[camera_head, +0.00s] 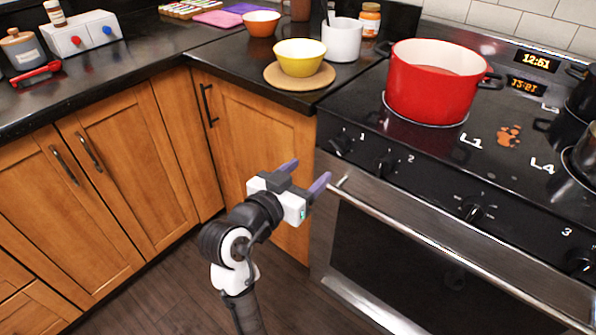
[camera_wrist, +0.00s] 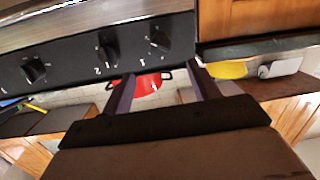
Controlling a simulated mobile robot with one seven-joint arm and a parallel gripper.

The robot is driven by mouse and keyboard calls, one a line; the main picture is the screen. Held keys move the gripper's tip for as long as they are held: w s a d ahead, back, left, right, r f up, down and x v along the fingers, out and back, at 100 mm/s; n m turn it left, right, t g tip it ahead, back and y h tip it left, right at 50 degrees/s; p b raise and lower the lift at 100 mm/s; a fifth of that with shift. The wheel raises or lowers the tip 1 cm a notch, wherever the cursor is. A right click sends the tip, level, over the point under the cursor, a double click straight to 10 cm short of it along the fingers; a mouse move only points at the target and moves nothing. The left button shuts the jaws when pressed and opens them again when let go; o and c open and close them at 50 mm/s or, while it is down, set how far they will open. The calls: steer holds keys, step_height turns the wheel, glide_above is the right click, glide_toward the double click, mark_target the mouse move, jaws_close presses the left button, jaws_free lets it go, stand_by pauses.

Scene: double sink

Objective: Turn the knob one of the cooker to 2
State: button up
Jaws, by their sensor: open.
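The cooker's black front panel (camera_head: 430,185) carries several black knobs. Knob one (camera_head: 341,146) is the leftmost, beside a white "1". In the wrist view, where the scene looks upside down, knob one (camera_wrist: 158,40) is the rightmost knob. Knob two (camera_head: 385,164) is close to its right, by a white "2"; it also shows in the wrist view (camera_wrist: 108,50). I cannot read knob one's exact setting. My gripper (camera_head: 305,175) is open and empty, its purple fingers apart from the panel, in front of the cooker's left end.
The oven handle (camera_head: 440,243) sticks out below the panel. A red pot (camera_head: 430,95) stands on the cooktop. A yellow bowl (camera_head: 300,62) sits on a round board on the left counter. Wooden cabinets (camera_head: 130,165) line the left; the floor before them is clear.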

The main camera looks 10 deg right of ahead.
steer(key=p+v, duration=0.2)
steer(key=p, duration=0.3)
steer(key=shift+s+a+r, duration=0.1)
stand_by(0.5)
